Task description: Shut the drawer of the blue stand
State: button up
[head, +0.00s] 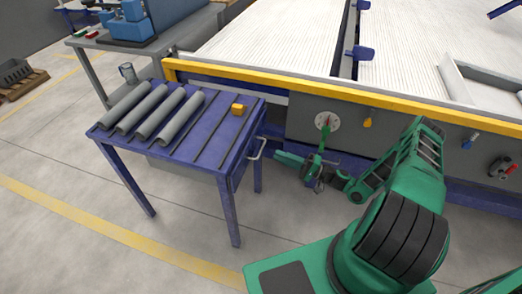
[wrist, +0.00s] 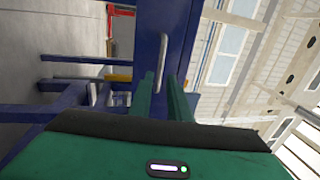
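The blue stand (head: 222,160) is at the left of centre in the head view, with its drawer front facing right, toward my arm. The drawer's pale bar handle (head: 257,147) stands out from that front; it also shows in the wrist view (wrist: 162,62). I cannot tell how far out the drawer is. My gripper (head: 279,156) is just right of the handle in the head view and appears apart from it. In the wrist view its two green fingers (wrist: 163,95) are parted with an empty gap, and the handle lies ahead, in line with the gap.
Several grey pipes (head: 155,112) lie on the stand's left part, and a small orange block (head: 238,110) sits near its back right. A large table with a yellow edge (head: 330,94) stands behind. A grey bench (head: 110,42) with blue equipment is at the back left. Floor in front is clear.

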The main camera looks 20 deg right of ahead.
aim_at(262, 148)
jog(key=x, duration=0.9)
grip_shut()
